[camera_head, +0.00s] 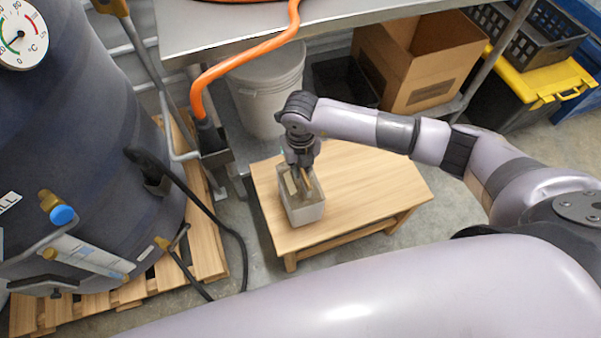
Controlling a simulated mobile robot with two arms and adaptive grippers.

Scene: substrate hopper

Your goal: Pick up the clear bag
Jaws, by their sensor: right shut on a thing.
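The clear bag (306,213) looks like a boxy, greyish see-through block. It stands upright at the left part of a low wooden table (370,188). My right gripper (302,184) comes down on it from above, with its fingers at the bag's top, and is shut on it. The fingertips are partly hidden against the bag's top, and the bag's base appears to be at the table top. My left gripper is not in view.
A dark tank (80,130) on a wooden pallet (205,245) stands at left, with a black cable on the floor. A metal bench (210,30) with an orange hose is behind. A grey bucket (268,90), cardboard box (420,65) and yellow-lidded bin (540,80) sit beyond.

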